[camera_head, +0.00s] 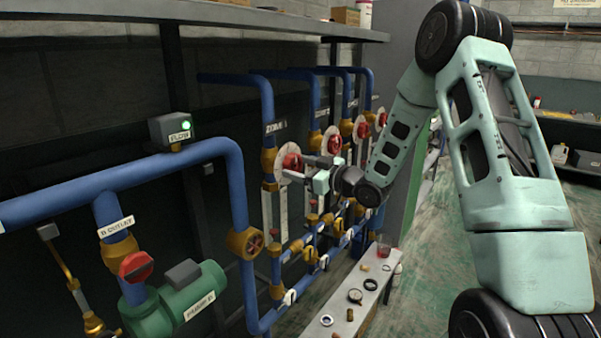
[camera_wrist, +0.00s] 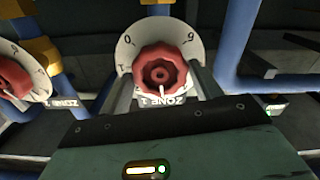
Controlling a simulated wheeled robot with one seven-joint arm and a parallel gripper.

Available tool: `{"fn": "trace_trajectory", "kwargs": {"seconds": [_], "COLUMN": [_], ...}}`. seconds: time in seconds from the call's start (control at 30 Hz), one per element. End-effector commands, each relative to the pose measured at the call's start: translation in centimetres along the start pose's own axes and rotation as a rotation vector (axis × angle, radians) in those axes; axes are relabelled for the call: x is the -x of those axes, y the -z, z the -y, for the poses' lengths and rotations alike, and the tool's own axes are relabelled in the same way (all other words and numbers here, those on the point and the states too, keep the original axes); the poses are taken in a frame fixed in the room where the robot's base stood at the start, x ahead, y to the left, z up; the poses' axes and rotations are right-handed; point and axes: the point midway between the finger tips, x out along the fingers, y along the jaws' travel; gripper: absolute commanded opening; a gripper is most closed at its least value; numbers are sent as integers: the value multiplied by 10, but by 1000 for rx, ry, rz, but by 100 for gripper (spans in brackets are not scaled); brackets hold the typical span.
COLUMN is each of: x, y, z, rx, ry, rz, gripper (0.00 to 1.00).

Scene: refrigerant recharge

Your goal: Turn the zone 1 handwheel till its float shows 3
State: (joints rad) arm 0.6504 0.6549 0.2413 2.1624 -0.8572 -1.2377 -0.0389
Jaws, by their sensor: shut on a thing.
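The zone 1 handwheel (camera_head: 291,158) is a red knob on a pale round dial, the nearest of a row on blue pipes. In the wrist view, the red handwheel (camera_wrist: 160,72) fills the middle, over an upside-down zone 1 label (camera_wrist: 163,100). A white mark shows at the wheel's lower edge. My gripper (camera_head: 294,168) is at the wheel, with its fingers on either side, shut on it. A pale upright gauge tube (camera_head: 283,217) stands below the wheel; its float and reading are too small to make out.
Another red handwheel (camera_wrist: 12,77) is close on the left in the wrist view. Blue pipes and brass valves crowd below my gripper. A narrow bench (camera_head: 342,307) with small parts stands in front. A green pump (camera_head: 178,305) is at the lower left. The green floor is open at right.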

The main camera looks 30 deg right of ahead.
Motion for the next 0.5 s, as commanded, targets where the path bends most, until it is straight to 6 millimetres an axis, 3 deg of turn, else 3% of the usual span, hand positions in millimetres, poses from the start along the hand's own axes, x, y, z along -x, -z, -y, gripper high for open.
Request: {"fn": "trace_trajectory", "kwargs": {"seconds": [0.5], "x": [2], "y": [-5], "z": [0], "rx": [60], "ry": [-2], "rz": [6], "gripper": [36]}}
